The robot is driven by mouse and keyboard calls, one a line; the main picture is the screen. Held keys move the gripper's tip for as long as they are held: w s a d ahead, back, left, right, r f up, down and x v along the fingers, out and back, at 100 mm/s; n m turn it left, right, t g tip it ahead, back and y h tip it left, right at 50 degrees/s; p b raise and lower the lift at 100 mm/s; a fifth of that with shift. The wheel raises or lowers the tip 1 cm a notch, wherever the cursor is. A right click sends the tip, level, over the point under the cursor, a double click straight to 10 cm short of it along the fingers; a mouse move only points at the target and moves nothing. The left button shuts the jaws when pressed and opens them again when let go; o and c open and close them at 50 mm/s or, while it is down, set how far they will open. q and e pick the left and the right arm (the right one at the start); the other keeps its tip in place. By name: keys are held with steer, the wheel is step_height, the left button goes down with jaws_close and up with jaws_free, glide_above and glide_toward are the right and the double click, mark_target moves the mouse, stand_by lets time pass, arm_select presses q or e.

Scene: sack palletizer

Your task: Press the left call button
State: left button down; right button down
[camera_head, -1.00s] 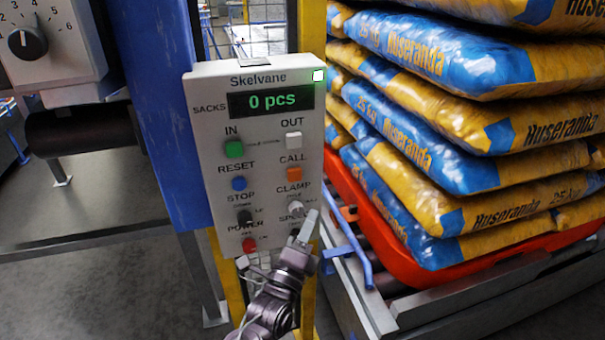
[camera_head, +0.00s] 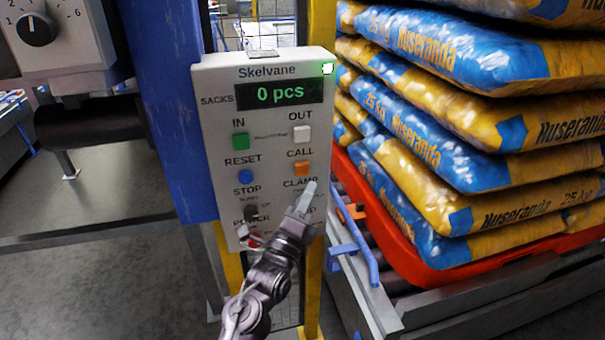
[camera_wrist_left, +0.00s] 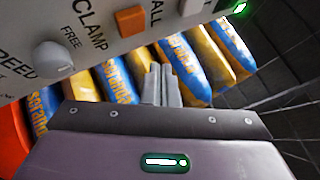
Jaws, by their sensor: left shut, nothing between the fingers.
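An orange button (camera_head: 303,168) sits under the CALL label on the right side of a light grey control panel (camera_head: 218,130). It also shows in the left wrist view (camera_wrist_left: 130,20), at the top. My left gripper (camera_head: 309,188) is shut and empty, with its fingertips just below the orange button in the head view, over the CLAMP area. In the left wrist view the closed fingers (camera_wrist_left: 161,72) appear below and right of the orange button, apart from it. The gripper hides the clamp knob in the head view; the wrist view shows a grey knob (camera_wrist_left: 53,58). My right gripper is not in view.
The panel also has a white button (camera_head: 301,133), a green button (camera_head: 240,140), a blue button (camera_head: 246,176) and a "0 pcs" display (camera_head: 280,94). Stacked blue and yellow sacks (camera_head: 450,145) stand at the right, beside a yellow post (camera_head: 320,25). A blue bracket (camera_head: 358,245) is below right.

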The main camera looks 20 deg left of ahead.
mark_target(307, 167)
arm_select(q)
steer(key=shift+w+a+b, duration=0.25)
steer(key=shift+w+a, duration=0.35)
steer(key=shift+w, duration=0.2)
steer(key=shift+w+a+b, duration=0.2)
steer(key=shift+w+a, duration=0.35)
steer(key=shift+w, duration=0.25)
stand_by(0.9)
steer(key=shift+w+a, duration=0.2)
steer(key=shift+w, duration=0.15)
steer(key=shift+w+a+b, duration=0.3)
steer(key=shift+w+b, duration=0.1)
steer(key=shift+w, duration=0.05)
stand_by(0.9)
steer(key=shift+s, duration=0.1)
steer(key=shift+s+d+p, duration=0.3)
steer(key=shift+s+d, duration=0.2)
steer(key=shift+s, duration=0.25)
steer(key=s+d, duration=0.1)
steer(key=s, duration=0.1)
steer(key=s+d+p, duration=0.1)
steer(key=s+d, duration=0.1)
stand_by(0.4)
